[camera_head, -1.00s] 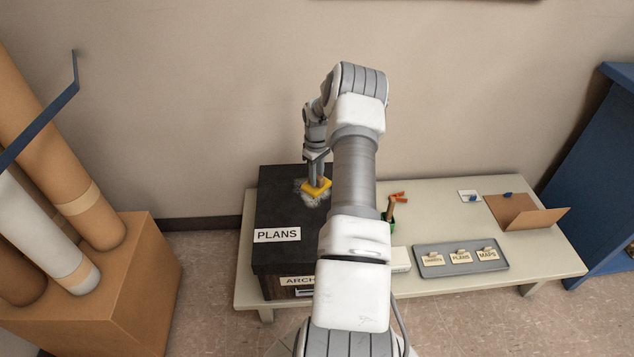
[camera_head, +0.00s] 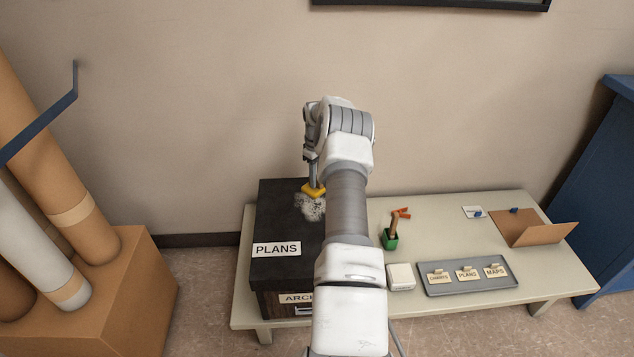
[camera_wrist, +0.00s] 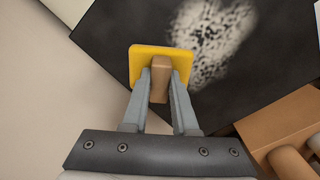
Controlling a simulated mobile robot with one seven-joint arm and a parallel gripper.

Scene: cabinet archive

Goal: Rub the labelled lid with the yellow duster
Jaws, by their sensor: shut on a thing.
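The black lid (camera_head: 282,218) with a PLANS label (camera_head: 276,249) tops a box at the left end of the bench. A pale, speckled dusty patch (camera_head: 310,208) lies on the lid and also shows in the wrist view (camera_wrist: 212,38). My gripper (camera_head: 312,180) is shut on the tan handle of the yellow duster (camera_head: 314,190). In the wrist view the fingers (camera_wrist: 160,85) pinch that handle, and the yellow pad (camera_wrist: 138,62) lies beside the patch. The duster is at the patch's far edge; I cannot tell whether it touches the lid. My arm hides the lid's right part.
On the bench (camera_head: 430,212) are a green holder (camera_head: 390,240) with an orange-handled item, a white block (camera_head: 400,277), a grey tray (camera_head: 440,288) of labelled tags and a brown folder (camera_head: 535,232). A cardboard box (camera_head: 120,290) with tall rolls stands at left.

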